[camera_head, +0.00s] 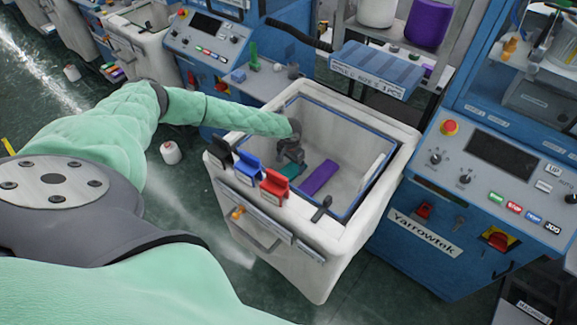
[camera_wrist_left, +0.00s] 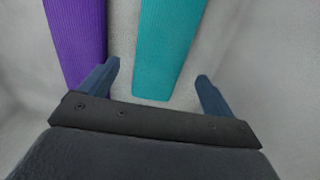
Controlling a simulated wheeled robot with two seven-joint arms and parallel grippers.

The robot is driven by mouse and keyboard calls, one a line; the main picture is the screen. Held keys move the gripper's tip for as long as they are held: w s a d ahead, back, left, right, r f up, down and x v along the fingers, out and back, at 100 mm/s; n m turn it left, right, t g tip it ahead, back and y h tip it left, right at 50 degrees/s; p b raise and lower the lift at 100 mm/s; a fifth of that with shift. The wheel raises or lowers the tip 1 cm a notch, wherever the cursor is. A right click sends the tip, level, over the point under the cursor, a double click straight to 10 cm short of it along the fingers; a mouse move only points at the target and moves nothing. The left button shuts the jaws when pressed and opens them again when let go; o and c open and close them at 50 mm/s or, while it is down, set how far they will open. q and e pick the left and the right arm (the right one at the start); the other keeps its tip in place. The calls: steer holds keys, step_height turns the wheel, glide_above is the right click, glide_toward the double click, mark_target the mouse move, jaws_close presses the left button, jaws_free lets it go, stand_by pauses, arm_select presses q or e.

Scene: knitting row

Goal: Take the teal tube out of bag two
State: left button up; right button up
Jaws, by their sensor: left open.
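The teal tube (camera_head: 294,169) lies on the floor of the white bag (camera_head: 330,230), partly hidden by my left gripper in the head view. A purple tube (camera_head: 319,178) lies to its right, roughly parallel. My left gripper (camera_head: 291,160) reaches down into the bag above the teal tube. In the left wrist view my open left gripper (camera_wrist_left: 158,80) has one finger on each side of the near end of the teal tube (camera_wrist_left: 164,50). Its left finger overlaps the end of the purple tube (camera_wrist_left: 76,40). My right gripper is not in view.
Black, blue and red clips (camera_head: 274,187) sit on the bag's front rim, with a dark clip (camera_head: 321,208) near the front corner. A blue machine (camera_head: 480,190) stands close on the right. A blue box (camera_head: 377,70) is behind the bag.

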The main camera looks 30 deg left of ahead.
mark_target(290, 170)
arm_select(q)
step_height(290, 170, down, 2)
steer(key=shift+s+d+f+p, duration=0.1)
steer(key=shift+f+p, duration=0.1)
steer(key=shift+p, duration=0.65)
steer(key=shift+f, duration=0.65)
steer(key=shift+c, duration=0.4)
steer(key=shift+r, duration=0.1)
steer(key=c, duration=1)
